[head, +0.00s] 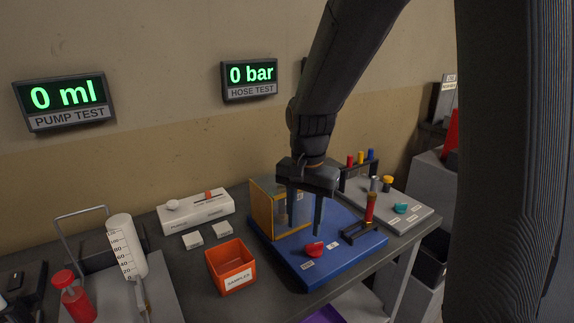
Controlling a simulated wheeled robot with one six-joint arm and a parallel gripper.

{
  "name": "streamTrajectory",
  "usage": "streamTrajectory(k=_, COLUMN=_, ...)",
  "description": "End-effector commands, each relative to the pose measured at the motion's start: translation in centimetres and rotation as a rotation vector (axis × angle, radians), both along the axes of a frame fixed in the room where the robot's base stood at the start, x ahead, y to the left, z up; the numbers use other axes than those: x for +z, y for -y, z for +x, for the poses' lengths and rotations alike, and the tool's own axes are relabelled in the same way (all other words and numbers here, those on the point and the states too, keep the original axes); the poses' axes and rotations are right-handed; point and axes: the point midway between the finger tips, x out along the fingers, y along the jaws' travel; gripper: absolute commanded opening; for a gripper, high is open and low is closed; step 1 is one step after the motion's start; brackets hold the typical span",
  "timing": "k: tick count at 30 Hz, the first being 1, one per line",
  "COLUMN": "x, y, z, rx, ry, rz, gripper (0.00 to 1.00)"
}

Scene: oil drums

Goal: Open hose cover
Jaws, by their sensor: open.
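The hose cover (262,216) looks like a clear box with an orange-yellow frame on the left side of a blue base plate (348,258). It appears closed, though my gripper hides part of its right side. My gripper (304,222) points down over the plate with its two fingers apart and nothing visible between them. The left finger overlaps the right part of the cover in the picture; I cannot tell whether it touches. A red knob (314,249) sits on the plate below the fingers.
A red-and-gold upright part (370,207) stands right of my gripper on a small black stand. An orange samples bin (231,266) is at the left. A grey plate with a teal knob (401,208) is at the right. The hose test display (249,79) reads 0 bar.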

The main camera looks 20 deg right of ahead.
Motion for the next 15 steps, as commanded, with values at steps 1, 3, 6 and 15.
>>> streamTrajectory(k=1, x=1.6, y=0.0, z=1.8, rx=-0.115, ry=-0.001, rz=0.005, gripper=0.4)
streamTrajectory(k=3, x=3.5, y=0.0, z=4.1, rx=-0.295, ry=-0.008, rz=0.012, gripper=0.4)
streamTrajectory(k=6, x=6.0, y=0.0, z=6.9, rx=-0.539, ry=-0.017, rz=0.019, gripper=0.4)
streamTrajectory(k=15, x=11.9, y=-0.1, z=12.9, rx=-1.119, ry=-0.034, rz=0.029, gripper=0.4)
